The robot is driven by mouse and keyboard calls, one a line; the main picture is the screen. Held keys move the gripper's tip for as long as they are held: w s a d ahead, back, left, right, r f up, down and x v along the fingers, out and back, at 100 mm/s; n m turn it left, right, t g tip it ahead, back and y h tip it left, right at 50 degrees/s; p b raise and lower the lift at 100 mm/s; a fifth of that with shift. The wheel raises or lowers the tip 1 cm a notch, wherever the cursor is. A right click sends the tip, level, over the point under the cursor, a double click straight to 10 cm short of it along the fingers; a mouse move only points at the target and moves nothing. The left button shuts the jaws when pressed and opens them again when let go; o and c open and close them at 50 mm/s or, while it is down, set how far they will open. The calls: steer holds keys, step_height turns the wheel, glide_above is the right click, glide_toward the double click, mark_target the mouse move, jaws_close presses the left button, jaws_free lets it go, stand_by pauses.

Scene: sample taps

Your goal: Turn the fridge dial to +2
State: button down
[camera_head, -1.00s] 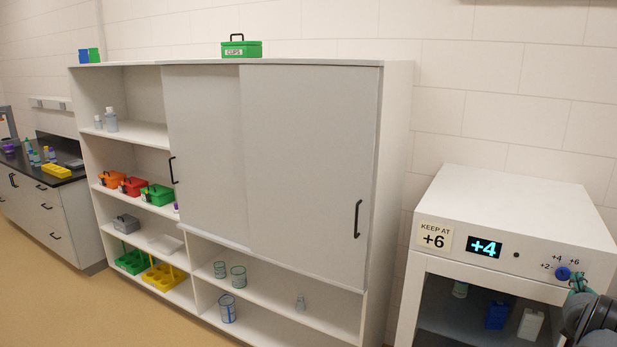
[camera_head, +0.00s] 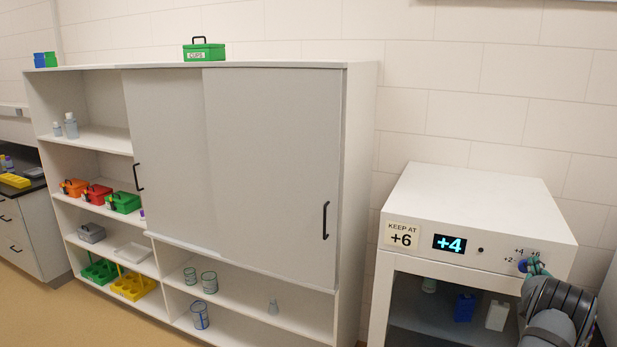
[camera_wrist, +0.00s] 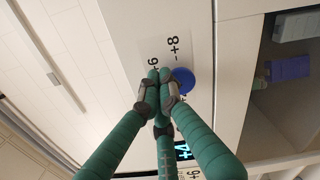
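The fridge (camera_head: 470,215) is a white cabinet with a glass front at the right of the head view. Its display (camera_head: 449,244) reads +4. The blue dial (camera_head: 522,265) is on the front panel, right of the display, with printed numbers around it. In the wrist view the dial (camera_wrist: 184,80) is partly covered by my fingers. My gripper (camera_wrist: 160,84) has green fingers with their tips drawn together at the dial's edge. They look shut; I see no clear grip around the dial, and contact cannot be told.
A sign (camera_head: 401,235) on the fridge reads KEEP AT +6. A shelf cabinet (camera_head: 360,190) with sliding doors stands to the left, a gap apart. Bottles (camera_head: 497,315) show behind the fridge glass.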

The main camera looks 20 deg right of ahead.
steer(key=shift+a, duration=0.1)
stand_by(0.3)
steer(key=shift+r+p, duration=0.25)
steer(key=shift+p, duration=0.05)
steer(key=shift+s, duration=0.4)
steer(key=b+v, duration=0.1)
steer(key=v, duration=0.4)
steer(key=shift+s+a, duration=0.1)
